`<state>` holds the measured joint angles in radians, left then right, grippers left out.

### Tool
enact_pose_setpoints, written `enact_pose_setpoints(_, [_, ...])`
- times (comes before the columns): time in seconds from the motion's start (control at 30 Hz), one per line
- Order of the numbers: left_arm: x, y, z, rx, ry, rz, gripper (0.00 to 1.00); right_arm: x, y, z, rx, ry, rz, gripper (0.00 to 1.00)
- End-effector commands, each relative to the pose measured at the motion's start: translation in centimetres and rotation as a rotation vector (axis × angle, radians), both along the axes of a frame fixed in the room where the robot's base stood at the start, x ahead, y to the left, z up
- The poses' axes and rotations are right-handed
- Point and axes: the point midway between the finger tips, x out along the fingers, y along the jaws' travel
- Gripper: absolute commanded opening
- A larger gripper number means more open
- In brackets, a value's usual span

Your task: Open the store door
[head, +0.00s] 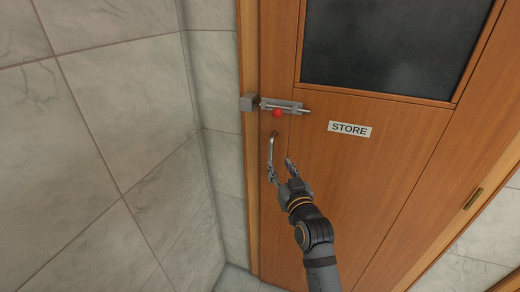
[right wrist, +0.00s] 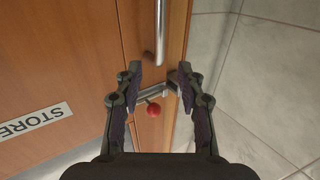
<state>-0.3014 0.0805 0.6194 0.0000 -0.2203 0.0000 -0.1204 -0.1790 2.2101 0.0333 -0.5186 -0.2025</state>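The orange-brown wooden store door (head: 340,190) looks shut in its frame. A grey sliding bolt (head: 290,106) with a red ball knob (head: 278,113) is mounted near its left edge; I cannot tell whether its bar sits in the keeper (head: 247,102) on the frame. Below the bolt is a vertical metal handle (head: 273,145). My right gripper (head: 281,168) is open and empty beside the handle's lower part. In the right wrist view, the bolt and red knob (right wrist: 153,109) appear between the open fingers (right wrist: 159,75), and the handle (right wrist: 159,28) is above them. My left gripper is out of view.
A grey tiled wall (head: 110,130) stands close on the left, meeting the door frame (head: 250,190). A white STORE sign (head: 349,129) and a dark window (head: 390,40) are on the door. A brass hinge (head: 473,198) is on the right side.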

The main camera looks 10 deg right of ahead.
Motion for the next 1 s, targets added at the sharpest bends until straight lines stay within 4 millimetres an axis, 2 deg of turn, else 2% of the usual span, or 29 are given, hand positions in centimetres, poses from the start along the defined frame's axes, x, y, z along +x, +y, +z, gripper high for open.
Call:
enact_pose_setpoints(0.17, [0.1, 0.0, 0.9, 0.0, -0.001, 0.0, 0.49, 2.8, 0.0, 0.4, -0.003, -0.001, 0.001, 0.39])
enact_pose_setpoints(0.4, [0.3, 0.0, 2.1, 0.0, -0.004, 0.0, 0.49, 7.8, -0.1, 0.3, -0.002, 0.001, 0.0, 0.39])
enact_pose_setpoints(0.5, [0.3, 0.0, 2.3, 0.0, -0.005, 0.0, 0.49, 9.2, 0.0, 0.1, -0.001, 0.001, 0.001, 0.39])
enact_pose_setpoints(0.63, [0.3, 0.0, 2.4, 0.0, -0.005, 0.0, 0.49, 10.1, -0.1, 0.0, -0.001, 0.002, 0.0, 0.39])
enact_pose_setpoints(0.87, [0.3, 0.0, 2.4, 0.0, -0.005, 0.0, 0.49, 10.2, -0.1, -0.1, 0.0, 0.001, 0.0, 0.39])
enact_pose_setpoints(0.9, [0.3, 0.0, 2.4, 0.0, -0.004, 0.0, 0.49, 10.2, -0.1, -0.1, 0.0, 0.001, 0.0, 0.37])
enact_pose_setpoints(1.0, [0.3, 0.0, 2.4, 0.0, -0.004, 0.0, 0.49, 10.2, -0.1, -0.1, 0.0, 0.002, 0.0, 0.24])
